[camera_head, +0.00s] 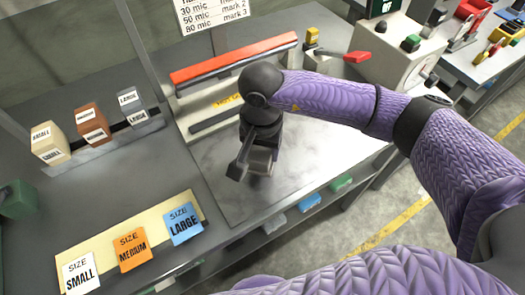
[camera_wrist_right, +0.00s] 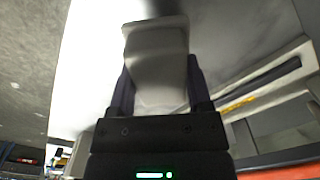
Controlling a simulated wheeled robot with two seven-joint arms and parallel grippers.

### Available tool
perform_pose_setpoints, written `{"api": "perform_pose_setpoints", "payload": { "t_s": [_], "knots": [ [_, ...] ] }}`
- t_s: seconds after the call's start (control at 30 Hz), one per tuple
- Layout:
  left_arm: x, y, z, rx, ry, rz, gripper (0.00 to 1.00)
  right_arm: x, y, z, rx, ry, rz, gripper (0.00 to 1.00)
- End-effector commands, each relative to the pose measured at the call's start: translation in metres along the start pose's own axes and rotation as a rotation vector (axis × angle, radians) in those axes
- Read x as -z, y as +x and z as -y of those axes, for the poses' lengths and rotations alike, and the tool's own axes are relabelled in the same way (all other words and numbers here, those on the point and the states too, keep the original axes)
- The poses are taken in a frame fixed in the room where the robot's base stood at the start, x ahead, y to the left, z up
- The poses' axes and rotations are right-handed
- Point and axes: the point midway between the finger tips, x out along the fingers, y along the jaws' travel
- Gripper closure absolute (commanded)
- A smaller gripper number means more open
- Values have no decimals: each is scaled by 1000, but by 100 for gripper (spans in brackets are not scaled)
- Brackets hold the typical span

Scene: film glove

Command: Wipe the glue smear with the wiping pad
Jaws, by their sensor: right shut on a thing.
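My right gripper (camera_head: 250,172) is low over the grey metal plate (camera_head: 325,160) of the sealing station. It is shut on the pale grey wiping pad (camera_head: 262,160), which is partly hidden by the gripper. In the right wrist view the pad (camera_wrist_right: 158,65) sits between the two dark fingers, with the pale plate beyond it. I cannot tell whether the pad touches the plate. The plate has faint mottled marks; I cannot make out the glue smear clearly, and the gripper and pad cover part of the surface. My left gripper is not in view.
A red bar (camera_head: 235,60) runs behind the plate. Small, medium and large blocks (camera_head: 92,122) stand in a rack at left. White, orange and blue size cards (camera_head: 132,250) lie at the front left. A machine with a red lever (camera_head: 357,57) stands at the back right.

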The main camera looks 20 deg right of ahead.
Motion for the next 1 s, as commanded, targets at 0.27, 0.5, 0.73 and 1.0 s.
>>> {"api": "perform_pose_setpoints", "payload": {
  "t_s": [0.27,0.5,0.73,1.0],
  "knots": [
    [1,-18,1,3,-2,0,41,1,-28,2,1,10,-2,91],
    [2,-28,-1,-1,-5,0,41,1,-46,3,1,18,-2,91],
    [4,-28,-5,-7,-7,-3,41,1,-47,3,0,19,-1,91],
    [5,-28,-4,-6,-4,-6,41,1,-47,3,0,19,-1,91]
  ]
}}
